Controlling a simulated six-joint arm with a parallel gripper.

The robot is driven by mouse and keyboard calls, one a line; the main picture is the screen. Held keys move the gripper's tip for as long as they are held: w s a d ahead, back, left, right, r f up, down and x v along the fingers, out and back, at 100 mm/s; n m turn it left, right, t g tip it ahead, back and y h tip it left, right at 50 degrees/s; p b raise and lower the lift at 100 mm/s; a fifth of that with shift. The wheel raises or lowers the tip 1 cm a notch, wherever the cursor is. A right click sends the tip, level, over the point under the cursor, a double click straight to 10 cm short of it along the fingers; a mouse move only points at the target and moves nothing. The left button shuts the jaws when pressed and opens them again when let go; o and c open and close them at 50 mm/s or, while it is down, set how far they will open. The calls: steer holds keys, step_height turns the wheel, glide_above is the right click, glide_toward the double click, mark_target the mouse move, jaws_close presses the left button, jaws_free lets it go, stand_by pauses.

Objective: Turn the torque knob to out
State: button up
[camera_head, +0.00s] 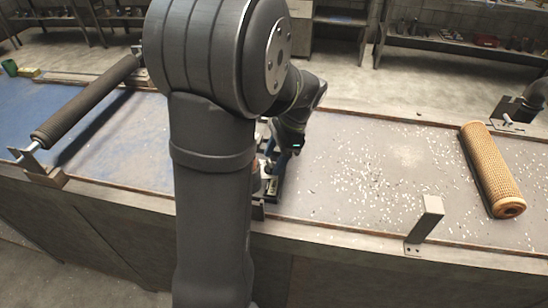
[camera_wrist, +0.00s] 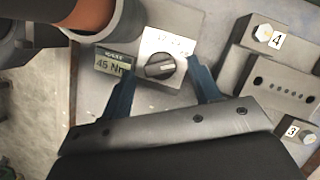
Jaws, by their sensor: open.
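The torque knob (camera_wrist: 160,66) is a dark round dial with a pale pointer bar, set on a white plate (camera_wrist: 170,42) with faint markings. A small display (camera_wrist: 115,65) reading "45 Nm" sits to its left. In the wrist view my gripper (camera_wrist: 162,78) has its two blue fingers spread apart, one on each side of the knob, with nothing held between them. I cannot tell whether the fingers touch the knob's plate. In the head view my gripper (camera_head: 276,165) is partly hidden behind my arm, and the knob is hidden there.
Metal blocks with bolts labelled 4 (camera_wrist: 264,33) and 3 (camera_wrist: 292,132) stand right of the knob. An orange-brown cylinder (camera_wrist: 88,14) is at upper left. A mesh tube (camera_head: 491,170) lies at the bench's right, a dark roller (camera_head: 88,100) at left. An upright bracket (camera_head: 426,222) stands near the front edge.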

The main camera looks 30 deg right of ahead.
steer(key=shift+a+f, duration=0.1)
steer(key=shift+f, duration=0.15)
steer(key=c, duration=1)
steer(key=n, duration=0.2)
steer(key=n+g, duration=0.1)
steer(key=n, duration=0.1)
steer(key=n+g, duration=0.1)
steer(key=shift+w+n, duration=0.3)
steer(key=shift+n, duration=0.1)
steer(key=n+g, duration=0.1)
steer(key=n, duration=0.2)
steer(key=n+g, duration=0.1)
steer(key=n, duration=0.1)
steer(key=shift+w+a+n+h, duration=0.15)
steer(key=shift+w+n+h, duration=0.05)
steer(key=shift+n+h, duration=0.2)
steer(key=shift+n, duration=0.3)
